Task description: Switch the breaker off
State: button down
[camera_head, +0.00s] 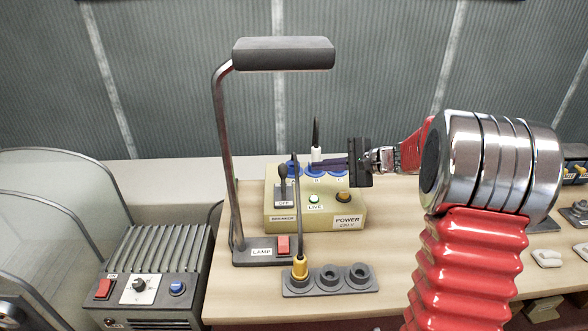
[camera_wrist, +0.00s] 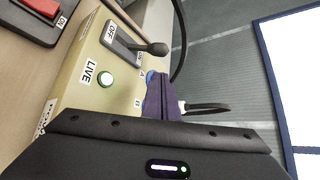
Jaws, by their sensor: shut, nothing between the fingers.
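The breaker is a black lever with a round knob (camera_head: 282,172) on a grey plate (camera_head: 284,198), on the yellow power box (camera_head: 315,212). The lever leans to the far side, away from the OFF label. In the wrist view the knob (camera_wrist: 158,48) also points away from OFF. The green LIVE light (camera_head: 314,199) looks lit. My gripper (camera_head: 322,163) reaches in from the right over the back of the box. Its purple fingers (camera_wrist: 161,88) are shut and empty, a little apart from the knob.
A black plug with a white base (camera_head: 317,140) stands in the blue sockets by my fingers. A desk lamp (camera_head: 223,150) with a red switch (camera_head: 283,244) stands at the left. A dark cable rises near the lever. A yellow plug (camera_head: 299,268) sits in the front socket strip (camera_head: 330,284).

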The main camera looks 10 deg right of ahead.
aim_at(283, 179)
jog(key=shift+a, duration=0.15)
jog(key=x, duration=1)
